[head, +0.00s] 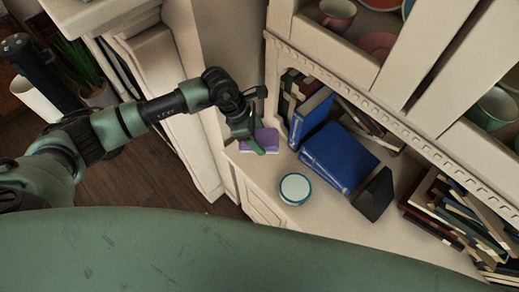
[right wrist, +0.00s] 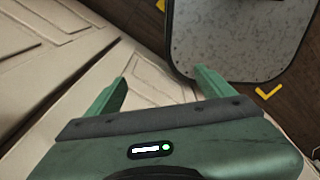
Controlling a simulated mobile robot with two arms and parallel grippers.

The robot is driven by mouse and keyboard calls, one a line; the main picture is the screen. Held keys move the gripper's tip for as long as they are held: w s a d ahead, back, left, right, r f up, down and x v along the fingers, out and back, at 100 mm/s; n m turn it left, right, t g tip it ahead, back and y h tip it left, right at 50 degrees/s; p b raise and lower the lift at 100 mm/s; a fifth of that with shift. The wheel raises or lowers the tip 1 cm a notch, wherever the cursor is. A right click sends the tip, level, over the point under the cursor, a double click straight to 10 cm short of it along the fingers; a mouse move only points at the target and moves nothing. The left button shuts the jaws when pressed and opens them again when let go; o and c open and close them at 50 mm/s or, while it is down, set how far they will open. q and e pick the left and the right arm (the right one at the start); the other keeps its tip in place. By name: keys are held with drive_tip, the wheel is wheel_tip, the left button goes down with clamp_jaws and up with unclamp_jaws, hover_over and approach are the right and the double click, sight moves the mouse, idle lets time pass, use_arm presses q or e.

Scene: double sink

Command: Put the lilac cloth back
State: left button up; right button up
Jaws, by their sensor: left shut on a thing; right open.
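The lilac cloth (head: 267,136) is a small folded purple piece at the left end of the cabinet's cream shelf, in the head view. My left gripper (head: 257,146) reaches down over it from the left and is shut on it. The fingers hide part of the cloth, and I cannot tell whether it rests fully on the shelf. My right gripper (right wrist: 158,90) shows in the right wrist view with its two green fingers apart and nothing between them.
A round white and teal container (head: 295,188) stands on the shelf near its front edge. Blue books (head: 338,160) and a black box (head: 374,194) lie right of the cloth. More books (head: 455,215) lean at the right. Cups stand on the upper shelf. Cream panels (right wrist: 60,60) are near my right gripper.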

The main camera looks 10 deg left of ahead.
use_arm(q)
wheel_tip(320, 180, down, 8)
drive_tip(key=shift+w+r+p, duration=0.1)
drive_tip(key=shift+r+p, duration=0.15)
drive_tip(key=shift+p, duration=0.4)
drive_tip(key=shift+f, duration=1.85)
drive_tip(key=o, duration=1.3)
use_arm(e)
drive_tip(key=shift+w+r, duration=0.35)
drive_tip(key=shift+r, duration=0.25)
drive_tip(key=shift+w+r, duration=0.3)
drive_tip(key=shift+r, duration=0.3)
use_arm(q)
drive_tip(key=shift+o, duration=0.2)
drive_tip(key=b+v, duration=0.3)
drive_tip(key=v, duration=0.8)
drive_tip(key=shift+a, duration=0.1)
drive_tip(key=shift+a+r, duration=0.15)
drive_tip(key=shift+r, duration=0.35)
use_arm(e)
wheel_tip(320, 180, down, 4)
drive_tip(key=shift+s+r, duration=0.1)
use_arm(q)
drive_tip(key=shift+f, duration=0.1)
